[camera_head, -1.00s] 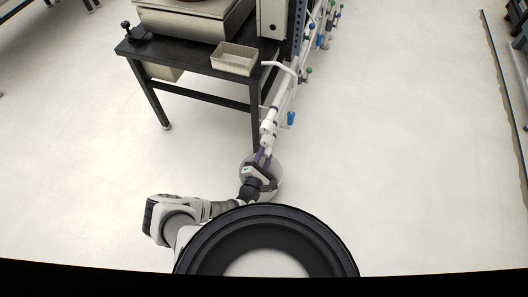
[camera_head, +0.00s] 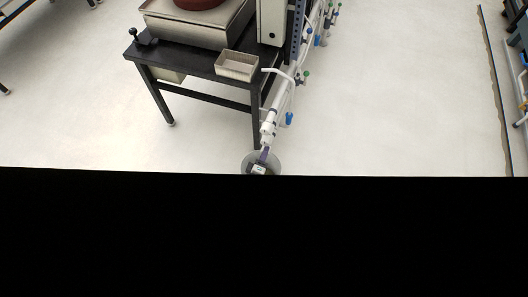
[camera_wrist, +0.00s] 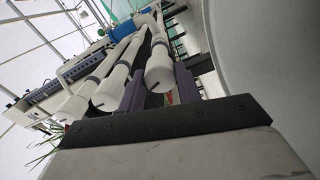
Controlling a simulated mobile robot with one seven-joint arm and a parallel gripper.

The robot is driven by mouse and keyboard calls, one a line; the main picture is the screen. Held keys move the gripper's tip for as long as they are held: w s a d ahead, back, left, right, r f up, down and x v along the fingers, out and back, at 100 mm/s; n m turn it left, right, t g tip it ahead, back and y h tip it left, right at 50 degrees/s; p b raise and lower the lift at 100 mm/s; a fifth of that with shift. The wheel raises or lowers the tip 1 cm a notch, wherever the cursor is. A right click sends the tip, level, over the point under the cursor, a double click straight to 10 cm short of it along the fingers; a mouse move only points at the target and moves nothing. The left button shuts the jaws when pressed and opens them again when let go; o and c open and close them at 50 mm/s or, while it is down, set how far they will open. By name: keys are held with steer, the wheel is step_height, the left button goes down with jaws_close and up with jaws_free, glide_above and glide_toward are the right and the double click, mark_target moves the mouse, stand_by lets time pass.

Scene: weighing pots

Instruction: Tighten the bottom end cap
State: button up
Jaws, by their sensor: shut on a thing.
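In the head view a white pipe end (camera_head: 267,128) hangs low beside the table's front right leg. The contact itself is partly hidden, and I cannot tell how tight the cap is. Two more white pipe ends (camera_wrist: 108,92) (camera_wrist: 74,107) lie to the left, outside the fingers.
A black table (camera_head: 190,62) with a metal tray (camera_head: 237,66) is at the upper left. Valved pipes (camera_head: 303,75) run behind. Floor to the right is clear. Black fills the lower head view.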

steer(key=shift+m+p, duration=0.45)
steer(key=shift+m, duration=0.75)
steer(key=o, duration=1)
steer(key=shift+c, duration=0.2)
steer(key=shift+s, duration=0.1)
